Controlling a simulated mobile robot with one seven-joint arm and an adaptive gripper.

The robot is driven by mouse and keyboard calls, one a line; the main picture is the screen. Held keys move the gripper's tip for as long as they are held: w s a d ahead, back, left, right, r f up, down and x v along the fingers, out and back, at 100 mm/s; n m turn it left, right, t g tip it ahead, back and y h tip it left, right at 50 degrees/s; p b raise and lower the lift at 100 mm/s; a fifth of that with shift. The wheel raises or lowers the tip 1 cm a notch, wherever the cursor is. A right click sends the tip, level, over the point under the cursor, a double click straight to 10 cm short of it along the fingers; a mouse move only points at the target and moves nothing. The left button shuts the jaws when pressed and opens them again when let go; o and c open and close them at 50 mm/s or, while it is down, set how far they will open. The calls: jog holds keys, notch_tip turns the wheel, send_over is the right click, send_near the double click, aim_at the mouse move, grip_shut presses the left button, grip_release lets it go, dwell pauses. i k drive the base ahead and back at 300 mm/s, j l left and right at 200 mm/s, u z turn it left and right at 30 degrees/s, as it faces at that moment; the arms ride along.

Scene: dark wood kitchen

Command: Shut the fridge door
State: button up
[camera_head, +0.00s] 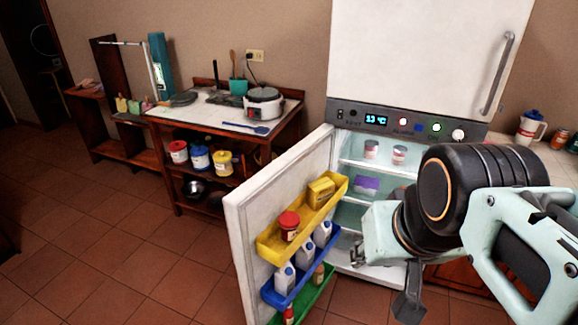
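The white fridge (425,60) stands at the centre right. Its lower door (280,187) is swung wide open toward the left front, its inner face showing. Yellow, blue and green racks on the door hold a red-lidded jar, a yellow box, white bottles and other items. The lit compartment (347,195) with its shelves is exposed. My gripper (358,258) is at the end of my mint-and-black arm, in front of the compartment and to the right of the door racks. It appears apart from the door. Its fingers are small and partly hidden, so their opening is unclear.
The tiled floor (110,235) at the left front is clear. A counter (555,160) with a mug (529,128) lies at the right.

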aim_at(252, 211)
jog(key=k+z, duration=0.1)
jog(key=z, duration=0.4)
jog(key=k+z, duration=0.1)
jog(key=z, duration=0.35)
jog(key=j+z, duration=0.3)
jog(key=j, duration=0.3)
jog(key=i+j, duration=0.1)
jog(key=j, duration=2.2)
jog(key=j+z, duration=0.15)
jog(key=j, duration=0.55)
jog(key=j+z, duration=0.35)
jog(key=j, duration=0.25)
jog(key=k+j+z, duration=0.1)
jog(key=k+j, duration=0.05)
jog(key=j, duration=0.1)
